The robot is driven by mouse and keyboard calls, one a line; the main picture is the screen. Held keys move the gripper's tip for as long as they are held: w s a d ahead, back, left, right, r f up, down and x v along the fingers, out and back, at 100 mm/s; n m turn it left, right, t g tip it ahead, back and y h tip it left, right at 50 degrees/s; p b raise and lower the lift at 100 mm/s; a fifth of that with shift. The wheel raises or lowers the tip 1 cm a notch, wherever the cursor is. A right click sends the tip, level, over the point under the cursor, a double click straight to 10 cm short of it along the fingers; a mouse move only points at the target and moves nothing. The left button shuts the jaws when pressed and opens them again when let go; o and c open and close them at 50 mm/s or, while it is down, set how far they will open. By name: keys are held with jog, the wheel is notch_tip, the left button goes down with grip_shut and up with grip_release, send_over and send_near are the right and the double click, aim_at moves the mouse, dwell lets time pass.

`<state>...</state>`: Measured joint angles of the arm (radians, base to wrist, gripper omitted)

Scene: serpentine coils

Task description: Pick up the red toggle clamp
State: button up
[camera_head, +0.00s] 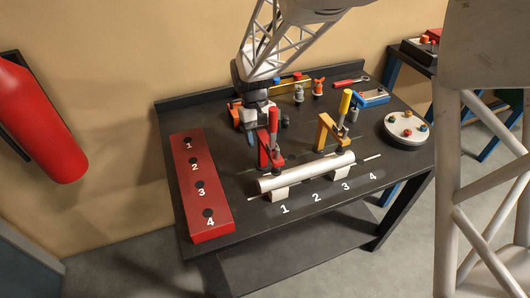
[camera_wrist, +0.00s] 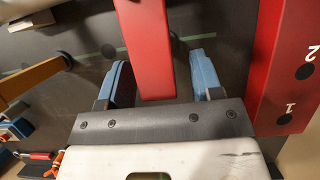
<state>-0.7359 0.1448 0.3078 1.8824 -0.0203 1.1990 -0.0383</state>
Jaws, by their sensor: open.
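The red toggle clamp (camera_head: 273,125) stands on the dark workbench at the near left end of a silver tube, its red handle upright.
The silver tube (camera_head: 305,172) lies on pale blocks beside an orange clamp with a yellow handle (camera_head: 345,102). A red block with numbered holes (camera_head: 201,190) is at left. A round plate with coloured knobs (camera_head: 406,127) is at right. Small tools (camera_head: 298,92) stand behind.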

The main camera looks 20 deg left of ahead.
jog(key=shift+c, duration=0.2)
grip_shut()
jog(key=shift+r, duration=0.15)
jog(key=shift+r, duration=4.9)
jog(key=shift+a, duration=0.1)
jog(key=s+a+r+m+y, duration=0.1)
jog(key=a+r+m+y, duration=0.1)
jog(key=a+m, duration=0.7)
jog(key=s+a+r+m+y, duration=0.2)
jog(key=a+m+y, duration=0.2)
jog(key=a+m, duration=0.5)
jog(key=shift+s+a+r, duration=0.15)
jog(key=shift+a+r, duration=0.1)
jog(key=shift+a, duration=2.4)
